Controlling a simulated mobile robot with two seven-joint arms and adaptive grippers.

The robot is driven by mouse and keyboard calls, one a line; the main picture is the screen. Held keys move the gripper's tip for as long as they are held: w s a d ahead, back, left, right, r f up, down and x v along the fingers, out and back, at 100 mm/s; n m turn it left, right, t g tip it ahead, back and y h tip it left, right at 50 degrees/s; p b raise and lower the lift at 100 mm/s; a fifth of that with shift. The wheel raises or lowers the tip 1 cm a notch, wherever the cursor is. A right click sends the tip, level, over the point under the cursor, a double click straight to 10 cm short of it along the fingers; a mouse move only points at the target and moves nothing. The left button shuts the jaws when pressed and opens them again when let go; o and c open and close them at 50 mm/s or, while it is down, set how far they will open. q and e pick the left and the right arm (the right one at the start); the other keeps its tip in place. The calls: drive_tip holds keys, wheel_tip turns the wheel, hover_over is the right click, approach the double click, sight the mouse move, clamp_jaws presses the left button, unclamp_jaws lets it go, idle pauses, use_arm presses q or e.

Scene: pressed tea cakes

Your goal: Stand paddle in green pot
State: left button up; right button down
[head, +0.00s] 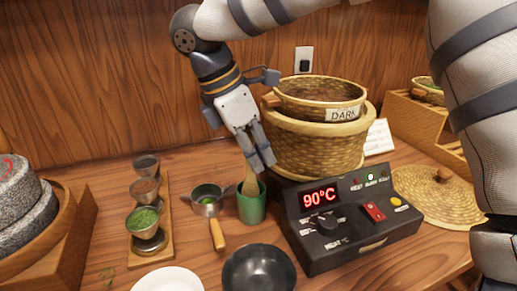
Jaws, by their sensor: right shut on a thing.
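The green pot (251,206) stands on the wooden counter, left of the heater box. A wooden paddle (250,183) is upright at the pot's mouth. Its lower end appears to be inside the rim, and I cannot see how deep it reaches. My right gripper (257,160) comes down from above and is shut on the paddle's upper part, which its fingers partly hide. My left gripper is not in view.
A small pan (208,203) with a wooden handle sits close left of the pot. A black bowl (258,272) is in front. The heater box (346,222) and stacked baskets (318,150) crowd the right. A wooden rack (152,238) of cups stands left.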

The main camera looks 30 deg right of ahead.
drive_tip(key=c, duration=1.7)
unclamp_jaws()
drive_tip(key=shift+r, duration=0.1)
drive_tip(key=w+a, duration=0.1)
drive_tip(key=a, duration=0.3)
drive_tip(key=w+a, duration=0.1)
drive_tip(key=a, duration=0.3)
drive_tip(key=w+a+r, duration=0.1)
drive_tip(key=a, duration=0.3)
drive_tip(key=shift+w, duration=0.35)
